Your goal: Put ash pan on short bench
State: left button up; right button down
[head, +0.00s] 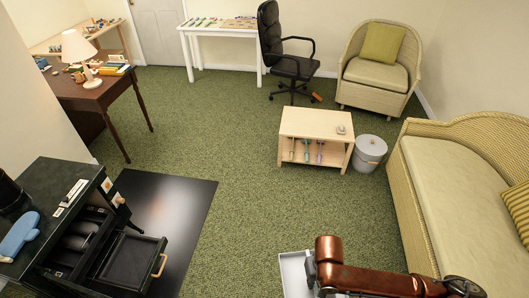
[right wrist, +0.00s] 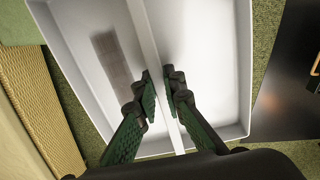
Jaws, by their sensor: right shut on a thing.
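The ash pan, a light grey shallow rectangular tray (head: 291,264) with a thin upright strip across its middle, shows at the bottom of the head view and fills much of the right wrist view (right wrist: 215,45). My right gripper (right wrist: 160,90) is shut on that middle strip, one finger on each side. In the head view the right gripper (head: 310,272) is at the tray's right side, partly hidden by my copper-coloured arm. The short bench (head: 312,122), a low light-wood piece with a lower shelf, stands farther off. My left gripper is not in view.
A small grey object (head: 341,129) lies on the bench top's right end. A wicker sofa (head: 440,180) is at right, a black stove (head: 85,225) with an open drawer at left. Green carpet between is clear.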

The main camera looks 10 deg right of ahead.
aim_at(307, 124)
jog(key=z, duration=0.25)
jog(key=i, duration=3.8)
jog(key=u, duration=0.2)
